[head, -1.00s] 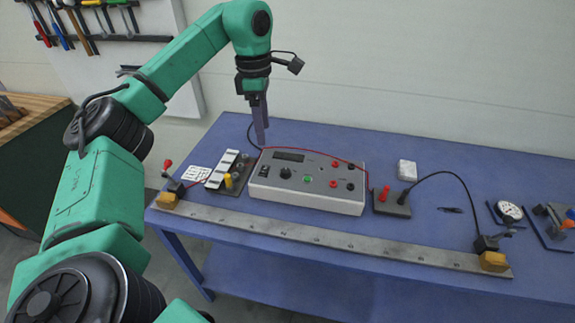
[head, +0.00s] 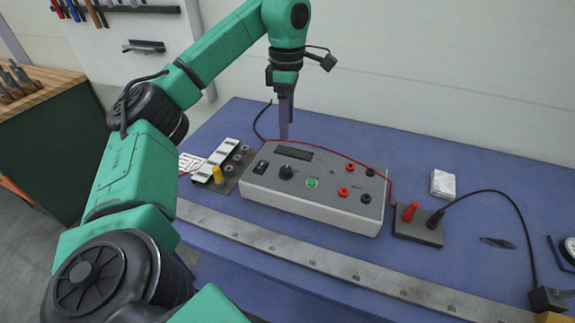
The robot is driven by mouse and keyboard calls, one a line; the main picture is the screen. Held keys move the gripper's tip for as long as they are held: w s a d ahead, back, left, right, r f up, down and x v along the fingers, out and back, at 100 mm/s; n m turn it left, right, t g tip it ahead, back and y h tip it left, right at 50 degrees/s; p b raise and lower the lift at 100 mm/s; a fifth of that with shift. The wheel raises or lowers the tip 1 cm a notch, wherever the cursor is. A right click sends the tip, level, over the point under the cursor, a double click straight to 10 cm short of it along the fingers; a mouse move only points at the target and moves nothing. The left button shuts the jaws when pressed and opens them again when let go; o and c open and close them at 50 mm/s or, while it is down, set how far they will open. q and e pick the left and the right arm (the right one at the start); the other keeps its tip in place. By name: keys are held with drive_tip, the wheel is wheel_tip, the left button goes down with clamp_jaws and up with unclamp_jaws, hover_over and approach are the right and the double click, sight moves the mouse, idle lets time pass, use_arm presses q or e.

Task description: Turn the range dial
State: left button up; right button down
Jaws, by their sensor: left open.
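The range dial (head: 286,172) is a black round knob on the left part of the top panel of a light grey instrument box (head: 312,216). It sits between a black rocker switch (head: 260,167) and a green button (head: 312,183), in front of a dark display (head: 294,153). My left gripper (head: 284,137) points straight down above the box's back edge, behind and above the dial and apart from it. Its jaws are open and empty, though from this side the fingers look close together. My right gripper is not in view.
A red lead (head: 345,156) runs across the back of the box. A board with a yellow plug (head: 218,174) stands to the left. A block with a red plug (head: 410,212) and black lead stands to the right. A long metal ruler bar (head: 330,262) lies in front on the blue table (head: 360,132).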

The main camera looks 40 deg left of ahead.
use_arm(q)
drive_tip(key=b, duration=0.3)
hover_over(286, 169)
wheel_tip(286, 169, down, 6)
drive_tip(key=shift+w+f, duration=0.1)
drive_tip(key=shift+w, duration=0.05)
wheel_tip(286, 169, down, 7)
drive_tip(key=shift+r+p, duration=0.1)
drive_tip(key=shift+p, duration=0.85)
drive_tip(key=shift+f, duration=0.5)
clamp_jaws()
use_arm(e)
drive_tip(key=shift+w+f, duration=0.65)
